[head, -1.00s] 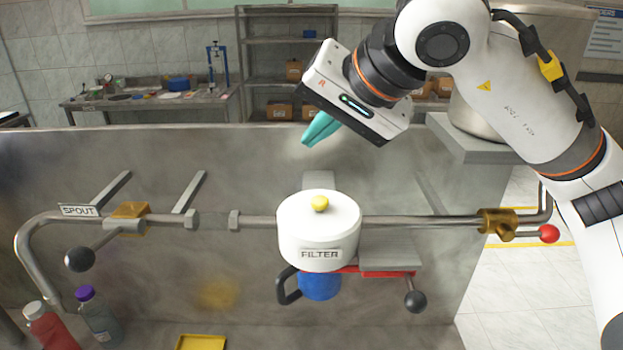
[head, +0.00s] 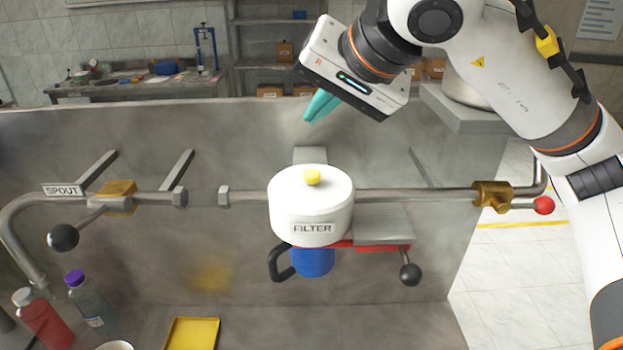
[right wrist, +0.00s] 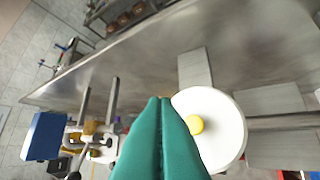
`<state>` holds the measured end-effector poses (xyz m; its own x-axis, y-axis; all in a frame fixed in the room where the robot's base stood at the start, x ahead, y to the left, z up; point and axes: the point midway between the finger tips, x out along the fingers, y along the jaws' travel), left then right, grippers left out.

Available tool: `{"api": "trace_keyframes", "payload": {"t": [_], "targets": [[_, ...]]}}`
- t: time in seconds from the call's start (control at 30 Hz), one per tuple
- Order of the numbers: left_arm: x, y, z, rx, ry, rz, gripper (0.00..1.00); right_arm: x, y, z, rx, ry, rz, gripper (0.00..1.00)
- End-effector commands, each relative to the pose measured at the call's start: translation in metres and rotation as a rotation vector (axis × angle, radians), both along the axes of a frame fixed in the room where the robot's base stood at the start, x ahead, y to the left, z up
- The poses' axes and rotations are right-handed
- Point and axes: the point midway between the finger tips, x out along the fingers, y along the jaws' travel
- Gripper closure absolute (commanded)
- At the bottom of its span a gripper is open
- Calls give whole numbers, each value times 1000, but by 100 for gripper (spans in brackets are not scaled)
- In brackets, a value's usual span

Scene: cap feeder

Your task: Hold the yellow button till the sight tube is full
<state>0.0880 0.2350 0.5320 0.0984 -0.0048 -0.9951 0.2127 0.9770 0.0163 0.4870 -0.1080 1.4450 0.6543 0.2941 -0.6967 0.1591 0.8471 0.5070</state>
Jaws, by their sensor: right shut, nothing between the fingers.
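The yellow button (head: 312,177) is a round knob on top of the white filter housing (head: 310,215). It also shows in the right wrist view (right wrist: 195,124), just right of the fingertips. My right gripper (head: 309,118) is shut and empty, its teal fingers pointing down above and behind the filter, apart from the button. In the right wrist view the closed fingers (right wrist: 160,101) overlap the filter's left side. The sight tube (head: 202,198) appears to be the short section between two hex nuts on the pipe; its contents cannot be told. My left gripper is not in view.
Black ball levers hang at the spout (head: 63,236) and under the filter (head: 410,274). Bottles (head: 90,302) and a yellow tray (head: 193,333) stand below.

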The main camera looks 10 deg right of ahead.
Motion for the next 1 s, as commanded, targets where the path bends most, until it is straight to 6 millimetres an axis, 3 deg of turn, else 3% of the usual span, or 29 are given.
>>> {"api": "trace_keyframes", "payload": {"t": [0.03,0.2,0.4,1.0], "targets": [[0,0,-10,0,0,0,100,0,0,-13,-1,0,-1,100],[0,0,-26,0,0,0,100,0,0,-38,0,2,-1,100],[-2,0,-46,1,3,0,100,0,0,-60,1,0,1,100],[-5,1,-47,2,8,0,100,0,0,-61,0,0,0,100]]}}
